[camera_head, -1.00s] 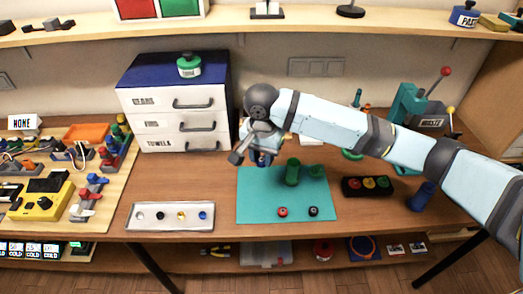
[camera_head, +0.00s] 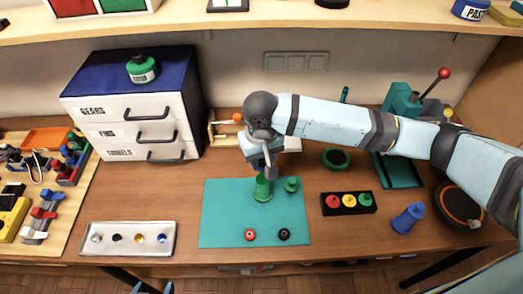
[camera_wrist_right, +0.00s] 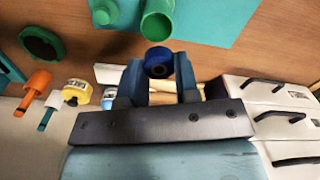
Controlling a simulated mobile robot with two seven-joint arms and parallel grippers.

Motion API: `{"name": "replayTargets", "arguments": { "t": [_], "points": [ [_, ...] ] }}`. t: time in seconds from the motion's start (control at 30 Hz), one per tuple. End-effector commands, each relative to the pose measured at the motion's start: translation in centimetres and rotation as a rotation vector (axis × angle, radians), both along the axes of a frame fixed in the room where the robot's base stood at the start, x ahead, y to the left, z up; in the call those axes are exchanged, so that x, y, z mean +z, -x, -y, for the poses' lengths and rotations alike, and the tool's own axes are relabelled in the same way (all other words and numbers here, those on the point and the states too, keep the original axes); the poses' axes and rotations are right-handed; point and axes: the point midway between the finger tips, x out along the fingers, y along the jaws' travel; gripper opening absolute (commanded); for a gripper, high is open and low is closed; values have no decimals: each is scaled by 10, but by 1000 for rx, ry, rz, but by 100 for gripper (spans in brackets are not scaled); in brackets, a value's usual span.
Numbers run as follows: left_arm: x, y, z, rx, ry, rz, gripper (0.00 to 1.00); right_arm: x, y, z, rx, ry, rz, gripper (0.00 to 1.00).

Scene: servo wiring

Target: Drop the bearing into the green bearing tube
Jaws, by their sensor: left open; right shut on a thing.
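The green bearing tube (camera_head: 262,189) stands upright on the teal mat (camera_head: 222,222). It also shows at the top of the right wrist view (camera_wrist_right: 157,24). My right gripper (camera_head: 264,168) is just above and behind the tube in the head view. In the right wrist view the right gripper (camera_wrist_right: 159,72) is shut on a blue bearing (camera_wrist_right: 159,62) with a dark centre. The bearing appears beside the tube's open end; I cannot tell whether it is over the opening. My left gripper (camera_head: 153,289) barely shows at the bottom edge, open.
A shorter green piece (camera_head: 291,185) stands right of the tube. A red bearing (camera_head: 249,234) and a black bearing (camera_head: 284,234) lie at the mat's front. A white tray (camera_head: 103,228) with several small parts is at left. A button box (camera_head: 348,203) is at right.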

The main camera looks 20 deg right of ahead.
Motion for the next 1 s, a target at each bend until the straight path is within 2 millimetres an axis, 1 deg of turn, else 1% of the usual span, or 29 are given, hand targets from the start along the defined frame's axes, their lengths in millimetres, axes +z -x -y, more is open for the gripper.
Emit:
{"name": "replayTargets", "arguments": {
  "t": [0.17,0.53,0.67,0.77,0.83,1.0],
  "points": [
    [0,0,0,0,0,0,70,-2,3,-1,34,-1,0,6],
    [1,1,-1,0,-3,-2,70,-1,3,-1,35,0,0,6],
    [9,1,-2,0,-4,-3,70,2,3,-1,34,0,0,6],
    [18,1,-2,1,-5,-3,70,3,3,-1,33,0,-2,6],
    [17,1,-2,2,-5,0,70,-7,3,0,33,1,-4,6],
    [18,0,-3,5,-5,1,70,-25,3,-1,34,1,-3,6]
  ]
}}
